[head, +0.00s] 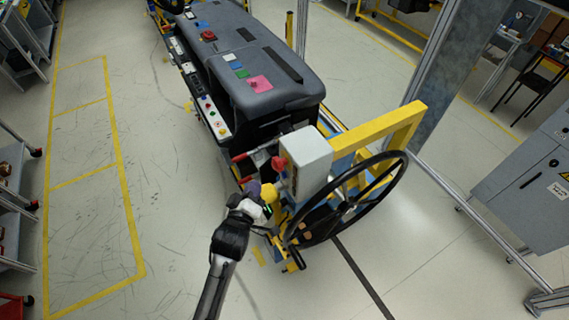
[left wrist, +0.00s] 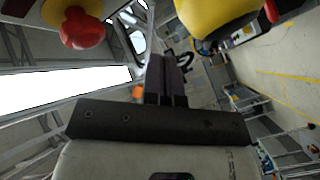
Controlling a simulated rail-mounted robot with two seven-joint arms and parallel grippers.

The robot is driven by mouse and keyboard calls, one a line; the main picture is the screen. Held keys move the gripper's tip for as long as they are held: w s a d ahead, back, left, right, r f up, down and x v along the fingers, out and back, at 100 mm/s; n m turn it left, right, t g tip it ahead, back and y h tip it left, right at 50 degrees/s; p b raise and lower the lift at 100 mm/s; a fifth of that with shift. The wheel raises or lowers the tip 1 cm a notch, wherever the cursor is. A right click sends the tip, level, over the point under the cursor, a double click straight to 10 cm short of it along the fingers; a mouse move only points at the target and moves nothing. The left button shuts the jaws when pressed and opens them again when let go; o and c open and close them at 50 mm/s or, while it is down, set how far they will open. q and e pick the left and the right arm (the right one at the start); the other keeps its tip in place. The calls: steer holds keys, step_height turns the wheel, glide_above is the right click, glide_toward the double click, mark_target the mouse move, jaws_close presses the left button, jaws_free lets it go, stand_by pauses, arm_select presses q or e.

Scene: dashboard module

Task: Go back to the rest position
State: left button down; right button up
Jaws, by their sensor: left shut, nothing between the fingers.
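My left gripper (head: 254,187) is at the lower middle of the head view, beside the near end of the dashboard module (head: 262,75). In the left wrist view its dark fingers (left wrist: 166,78) are together with nothing between them. A grey box (head: 309,158) with a red knob (head: 280,163) is just above and right of the gripper. The red knob (left wrist: 82,28) also shows at the upper left of the left wrist view, apart from the fingers. A yellow rounded part (head: 268,193) is close beside the gripper; whether they touch is unclear. My right gripper is not in view.
A large black handwheel (head: 398,185) and a yellow frame (head: 400,125) stand right of the gripper. Grey cabinets (head: 530,190) are at the far right, shelves (head: 12,200) at the far left. The floor (head: 90,225) on the left is clear.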

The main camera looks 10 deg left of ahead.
arm_select(q)
steer(key=s+a+f+m+g, duration=0.1)
steer(key=s+f+m+g, duration=0.1)
steer(key=s, duration=0.9)
steer(key=s+a+f+m+g, duration=0.1)
steer(key=s+f+m+g, duration=0.2)
steer(key=s, duration=0.8)
steer(key=s+a+f+m+g+p, duration=0.1)
steer(key=s+f+m+g, duration=0.2)
steer(key=s+m+g, duration=0.3)
steer(key=s+g, duration=0.2)
steer(key=s, duration=0.3)
steer(key=shift+a+g, duration=0.3)
steer(key=shift+a, duration=0.05)
